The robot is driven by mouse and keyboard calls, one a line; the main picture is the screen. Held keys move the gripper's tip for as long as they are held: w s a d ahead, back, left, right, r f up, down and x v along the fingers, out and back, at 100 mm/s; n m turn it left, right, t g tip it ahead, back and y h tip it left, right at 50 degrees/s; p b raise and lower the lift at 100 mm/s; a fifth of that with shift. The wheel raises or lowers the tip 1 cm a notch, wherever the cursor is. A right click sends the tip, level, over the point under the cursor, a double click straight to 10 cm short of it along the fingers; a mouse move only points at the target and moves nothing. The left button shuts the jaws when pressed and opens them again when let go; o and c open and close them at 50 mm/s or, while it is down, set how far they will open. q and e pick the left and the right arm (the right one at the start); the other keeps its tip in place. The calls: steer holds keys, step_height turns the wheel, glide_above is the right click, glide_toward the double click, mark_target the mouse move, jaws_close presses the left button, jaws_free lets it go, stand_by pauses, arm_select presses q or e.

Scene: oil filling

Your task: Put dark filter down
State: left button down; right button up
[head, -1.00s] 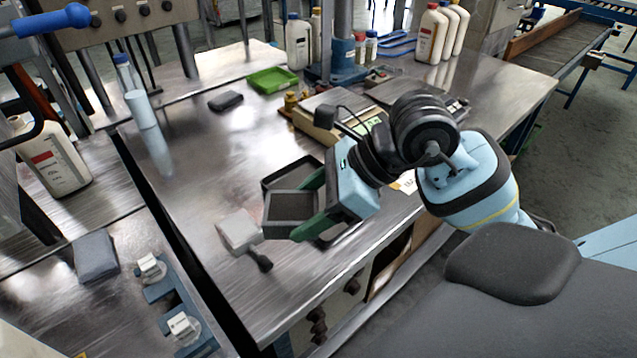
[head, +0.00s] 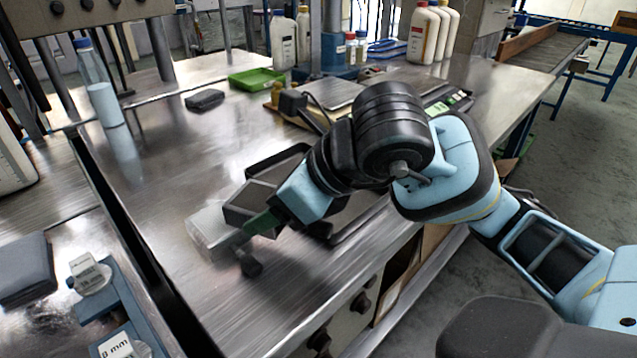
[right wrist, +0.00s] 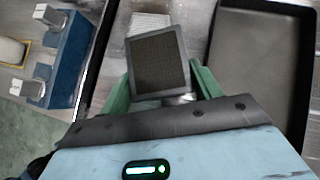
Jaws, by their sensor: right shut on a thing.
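The dark filter (head: 249,201), a square dark mesh panel in a grey frame, is held by my right gripper (head: 262,222), whose green fingers are shut on it. In the right wrist view the dark filter (right wrist: 158,62) sits between the fingers of the gripper (right wrist: 162,90). It is beside a black tray (head: 277,160) and partly in front of a pale, clear-looking flat piece (head: 207,230) with a dark handle on the metal table. I cannot tell whether the filter touches the table or that piece. My left gripper is not in view.
The black tray also shows in the right wrist view (right wrist: 262,70). A blue rack (head: 122,310) with small labelled pieces stands at lower left. A green tray (head: 257,79), a dark block (head: 204,100) and white bottles (head: 428,35) are farther back. The table's left middle is clear.

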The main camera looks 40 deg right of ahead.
steer(key=w+d, duration=0.2)
steer(key=d, duration=0.2)
steer(key=w+d+f+b, duration=0.1)
steer(key=w+d, duration=0.2)
steer(key=d, duration=0.2)
steer(key=w+d+b, duration=0.1)
steer(key=w+d, duration=0.2)
steer(key=d, duration=0.2)
steer(key=shift+f, duration=0.2)
steer(key=shift+f+b, duration=0.85)
steer(key=shift+f, duration=0.9)
steer(key=shift+f, duration=0.1)
steer(key=shift+f, duration=0.1)
steer(key=o, duration=1.1)
steer(key=shift+o, duration=0.2)
